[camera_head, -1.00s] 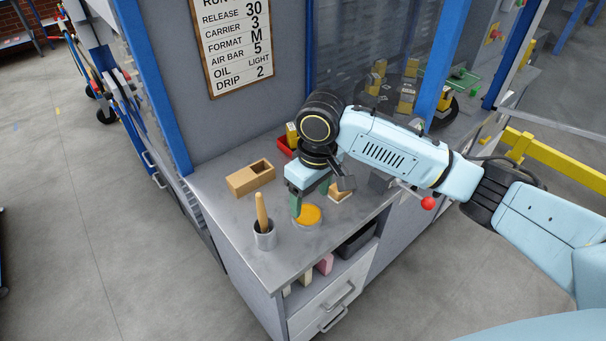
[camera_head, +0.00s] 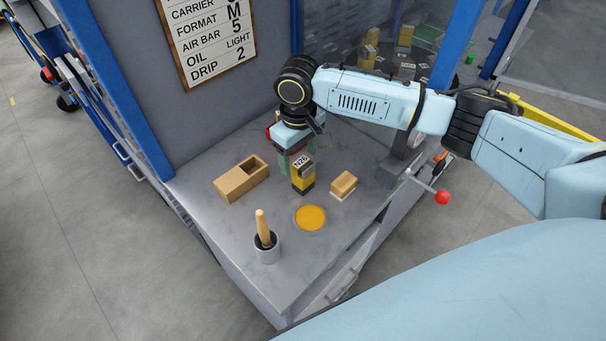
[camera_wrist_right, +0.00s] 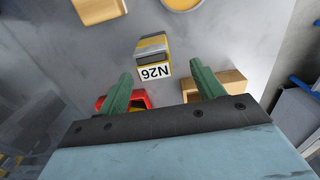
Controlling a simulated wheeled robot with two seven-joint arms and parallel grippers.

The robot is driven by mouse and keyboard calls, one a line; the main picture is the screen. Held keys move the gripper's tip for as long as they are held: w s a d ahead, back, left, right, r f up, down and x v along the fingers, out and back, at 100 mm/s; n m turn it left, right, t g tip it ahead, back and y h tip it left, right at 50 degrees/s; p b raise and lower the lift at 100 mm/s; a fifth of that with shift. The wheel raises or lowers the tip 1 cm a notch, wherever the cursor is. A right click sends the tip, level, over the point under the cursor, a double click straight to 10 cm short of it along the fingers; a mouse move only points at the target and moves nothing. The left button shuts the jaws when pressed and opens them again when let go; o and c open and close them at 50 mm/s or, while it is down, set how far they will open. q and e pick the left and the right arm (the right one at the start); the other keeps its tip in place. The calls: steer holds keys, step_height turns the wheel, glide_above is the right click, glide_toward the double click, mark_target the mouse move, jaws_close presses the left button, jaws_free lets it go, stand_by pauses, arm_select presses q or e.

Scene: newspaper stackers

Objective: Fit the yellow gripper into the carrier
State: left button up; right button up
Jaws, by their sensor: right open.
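The yellow gripper, a yellow and dark block with a white N26 label (camera_head: 303,174), stands on the grey bench top. In the right wrist view the block (camera_wrist_right: 152,52) lies beyond the fingertips, apart from them. My right gripper (camera_head: 294,162) is just behind the block, pointing down. Its green fingers (camera_wrist_right: 162,82) are spread with nothing between them. Behind the glass, several similar yellow blocks (camera_head: 405,70) stand on machinery; I cannot tell which part is the carrier. My left gripper is out of view.
A wooden box (camera_head: 240,180) stands left, a wooden block with a pale base (camera_head: 343,184) right. An orange disc (camera_head: 310,218) and a cup with a wooden handle (camera_head: 266,250) are in front. A red tray (camera_wrist_right: 138,98) is mostly hidden. A red-knobbed lever (camera_head: 442,197) sticks out right.

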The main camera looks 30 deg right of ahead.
mark_target(303, 163)
steer(key=f, duration=0.2)
steer(key=shift+s+d+f, duration=0.2)
steer(key=shift+d+f, duration=0.1)
steer(key=shift+d, duration=0.1)
step_height(303, 163, down, 2)
steer(key=shift+d+f, duration=0.1)
steer(key=shift+f, duration=0.3)
steer(key=shift+c, duration=0.2)
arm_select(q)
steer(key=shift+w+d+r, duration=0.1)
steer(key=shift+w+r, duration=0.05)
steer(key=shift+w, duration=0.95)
arm_select(e)
steer(key=c, duration=1.2)
